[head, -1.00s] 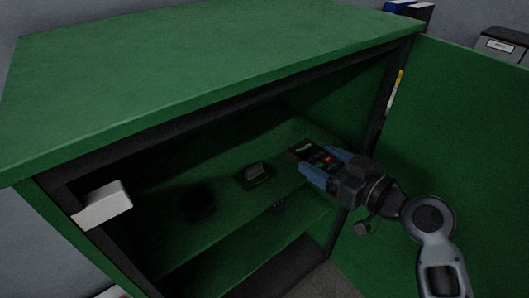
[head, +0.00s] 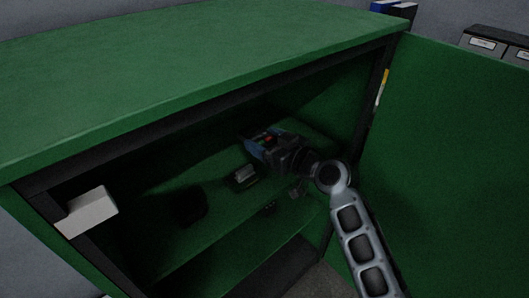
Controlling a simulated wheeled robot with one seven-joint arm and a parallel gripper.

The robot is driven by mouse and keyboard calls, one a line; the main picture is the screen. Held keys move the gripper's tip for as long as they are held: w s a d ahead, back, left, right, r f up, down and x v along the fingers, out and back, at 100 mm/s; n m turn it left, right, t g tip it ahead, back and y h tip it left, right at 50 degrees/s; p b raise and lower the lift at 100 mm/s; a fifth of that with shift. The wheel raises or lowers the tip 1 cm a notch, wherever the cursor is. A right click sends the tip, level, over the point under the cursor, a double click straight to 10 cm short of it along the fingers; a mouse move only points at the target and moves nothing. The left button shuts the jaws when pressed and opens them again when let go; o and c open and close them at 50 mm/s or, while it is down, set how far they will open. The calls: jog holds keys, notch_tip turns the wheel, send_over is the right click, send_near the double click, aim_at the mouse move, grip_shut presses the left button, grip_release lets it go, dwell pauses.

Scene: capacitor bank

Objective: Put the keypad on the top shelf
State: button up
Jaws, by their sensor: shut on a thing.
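The keypad (head: 266,137) is a small dark block with red and green marks on its face. My gripper (head: 262,146), with blue fingers, is shut on it. Both are inside the green cabinet, above the right part of the top shelf (head: 215,220). I cannot tell whether the keypad touches the shelf. My gripper's body hides part of the shelf behind it.
A grey-topped dark object (head: 243,175) sits on the shelf just left of and below my gripper. A black object (head: 189,205) is farther left. The green door (head: 450,170) stands open at the right. A white block (head: 87,212) sticks out at the left front frame.

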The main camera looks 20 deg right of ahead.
jog(key=shift+w+f+b, duration=0.2)
jog(key=shift+f+b, duration=0.2)
jog(key=shift+f, duration=1.35)
jog(key=shift+f+b, duration=0.3)
jog(key=shift+b, duration=0.05)
jog(key=o, duration=0.8)
jog(key=shift+a, duration=0.1)
jog(key=shift+r+p, duration=0.3)
jog(key=shift+p, duration=0.2)
jog(key=v, duration=1.2)
